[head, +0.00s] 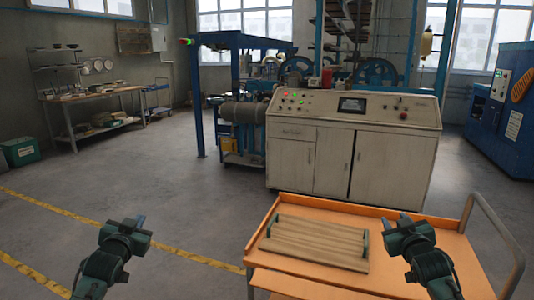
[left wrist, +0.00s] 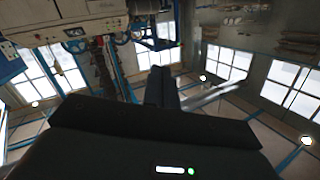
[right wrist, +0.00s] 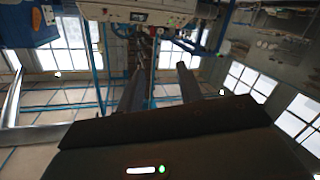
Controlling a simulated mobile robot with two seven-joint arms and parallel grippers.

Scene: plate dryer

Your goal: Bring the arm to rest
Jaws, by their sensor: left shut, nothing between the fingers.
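My left gripper (head: 138,221) is raised over the open floor at the lower left of the head view. Its fingers sit together with nothing between them, and they also show closed in the left wrist view (left wrist: 162,86). My right gripper (head: 400,218) is raised over the right part of the orange cart. In the right wrist view its two fingers (right wrist: 158,85) stand apart with a clear gap and nothing between them. Both grippers point forward, away from me. The wrist views look upside down.
The orange cart (head: 283,280) carries a slatted wooden board with dark handles (head: 315,243) between my grippers. A beige control cabinet (head: 350,153) stands behind it. A blue machine (head: 503,105) is at the right, a workbench (head: 95,95) at the far left.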

